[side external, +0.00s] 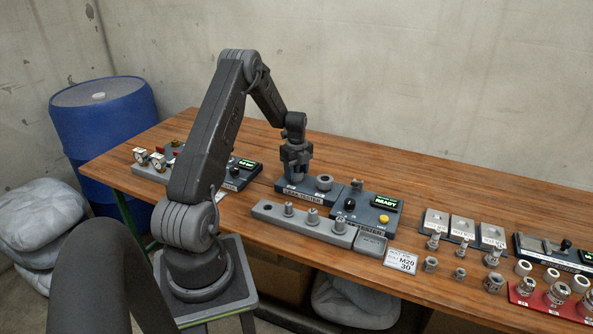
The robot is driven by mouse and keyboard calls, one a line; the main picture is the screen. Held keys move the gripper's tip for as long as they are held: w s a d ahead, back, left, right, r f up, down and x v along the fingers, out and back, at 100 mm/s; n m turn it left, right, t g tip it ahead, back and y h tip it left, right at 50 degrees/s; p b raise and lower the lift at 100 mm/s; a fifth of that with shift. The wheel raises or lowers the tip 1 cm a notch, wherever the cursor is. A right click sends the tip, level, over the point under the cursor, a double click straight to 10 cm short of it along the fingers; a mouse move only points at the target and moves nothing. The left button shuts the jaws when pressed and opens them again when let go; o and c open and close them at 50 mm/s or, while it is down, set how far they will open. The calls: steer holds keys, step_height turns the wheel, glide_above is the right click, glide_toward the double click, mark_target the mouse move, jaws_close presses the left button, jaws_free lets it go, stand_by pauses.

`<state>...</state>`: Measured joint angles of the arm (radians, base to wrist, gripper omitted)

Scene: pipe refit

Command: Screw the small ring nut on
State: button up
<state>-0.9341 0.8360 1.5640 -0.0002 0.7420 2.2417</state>
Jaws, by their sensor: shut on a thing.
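My gripper (296,172) points straight down over the left part of the grey block labelled as a leak tester (340,205). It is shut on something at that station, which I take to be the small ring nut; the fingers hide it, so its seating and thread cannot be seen. A grey ring-shaped port (323,182) stands on the same block just right of my gripper. Small loose grey nut-like parts (460,274) stand on the table at the right; their exact kind is too small to tell.
A grey rack (268,210) with several upright fittings lies in front of the tester. A card (403,261) reads M20 30. A red tray (540,306) holds fittings. The table behind is clear.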

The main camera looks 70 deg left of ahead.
steer(key=m, duration=0.3)
steer(key=shift+c, duration=0.4)
steer(key=shift+m, duration=1.5)
jaws_close()
steer(key=o, duration=0.9)
jaws_free()
steer(key=shift+o, duration=0.2)
steer(key=n, duration=0.5)
steer(key=shift+n, duration=0.5)
